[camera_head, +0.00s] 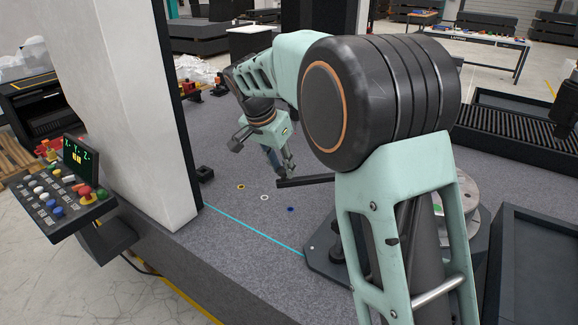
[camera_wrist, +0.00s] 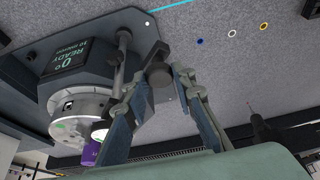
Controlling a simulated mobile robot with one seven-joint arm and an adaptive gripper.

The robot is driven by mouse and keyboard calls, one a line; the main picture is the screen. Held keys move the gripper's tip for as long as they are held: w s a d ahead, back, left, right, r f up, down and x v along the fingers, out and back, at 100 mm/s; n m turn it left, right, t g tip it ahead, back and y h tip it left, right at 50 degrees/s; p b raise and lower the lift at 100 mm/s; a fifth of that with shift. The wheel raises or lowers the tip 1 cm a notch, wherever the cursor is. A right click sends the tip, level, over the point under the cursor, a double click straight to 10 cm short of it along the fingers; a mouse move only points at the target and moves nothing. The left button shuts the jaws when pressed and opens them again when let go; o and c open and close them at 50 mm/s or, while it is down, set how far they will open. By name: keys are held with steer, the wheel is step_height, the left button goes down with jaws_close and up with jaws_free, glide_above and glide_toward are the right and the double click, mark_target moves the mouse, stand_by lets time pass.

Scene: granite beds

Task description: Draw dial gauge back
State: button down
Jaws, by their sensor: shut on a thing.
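In the wrist view the two fingers of my gripper (camera_wrist: 170,78) close around a short dark round piece (camera_wrist: 159,75). It is at the end of a bar on a dark post (camera_wrist: 122,48), and I take it as the end of the dial gauge's arm. No gauge face is readable here. Beside the post is a dark housing with a green "0° READY" display (camera_wrist: 68,63) and a pale round part (camera_wrist: 80,115). In the head view my gripper (camera_head: 286,165) is low over the grey bed, near a dark bar (camera_head: 305,181); the grip itself is too small to make out there.
The grey granite bed (camera_head: 225,215) bears a yellow ring (camera_head: 241,186), a white ring (camera_head: 264,197) and a blue ring (camera_head: 291,209), with clear surface around them. A white column (camera_head: 125,90) and a control panel (camera_head: 70,190) stand at left. My arm hides the bed's right part.

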steer(key=shift+a, duration=0.3)
steer(key=c, duration=1.6)
jaws_free()
steer(key=shift+a, duration=0.1)
steer(key=v, duration=1.2)
steer(key=shift+s, duration=0.1)
